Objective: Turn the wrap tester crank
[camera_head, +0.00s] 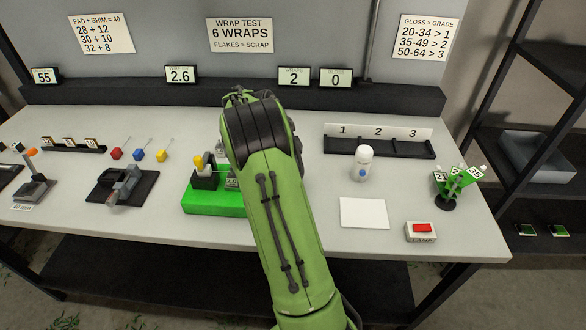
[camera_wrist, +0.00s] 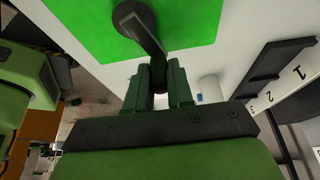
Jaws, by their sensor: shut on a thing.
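The wrap tester (camera_head: 215,200) has a bright green base and stands in the middle of the white bench; a yellow knob shows at its left. My green arm hides its right side and my gripper in the head view. In the wrist view the dark crank (camera_wrist: 140,25) reaches over the green base from the top towards my gripper (camera_wrist: 159,85). The gripper's two fingers are shut on the crank's end, which is mostly hidden between them. The display above reads 2 (camera_head: 294,77), and the one beside it reads 0 (camera_head: 336,78).
A grey device (camera_head: 125,187) stands left of the tester. A numbered rack (camera_head: 380,147) is at the back right.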

